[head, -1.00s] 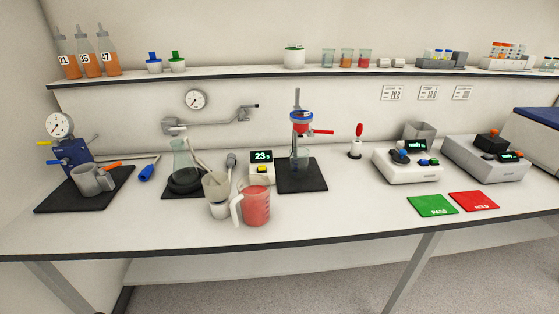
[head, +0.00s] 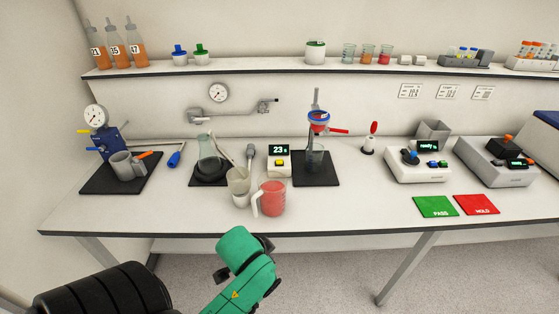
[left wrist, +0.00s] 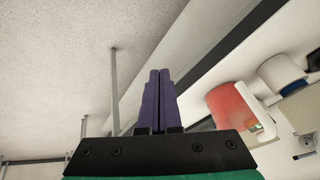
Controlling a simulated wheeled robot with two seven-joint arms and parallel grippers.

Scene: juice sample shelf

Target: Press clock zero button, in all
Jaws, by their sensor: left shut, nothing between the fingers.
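The clock (head: 287,169) is a small white box on the bench with a dark display reading 23 s in green. Its yellow zero button (head: 280,162) is on the front below the display. My left arm (head: 243,262), green, reaches in at the bottom in front of the bench edge; its fingers cannot be made out in the head view. In the left wrist view the purple fingers of my left gripper (left wrist: 159,75) are together and empty, apart from the bench things. The clock cannot be clearly made out there. My right gripper is not in view.
The bench right of the jug is clear up to the green PASS mat (head: 434,206).

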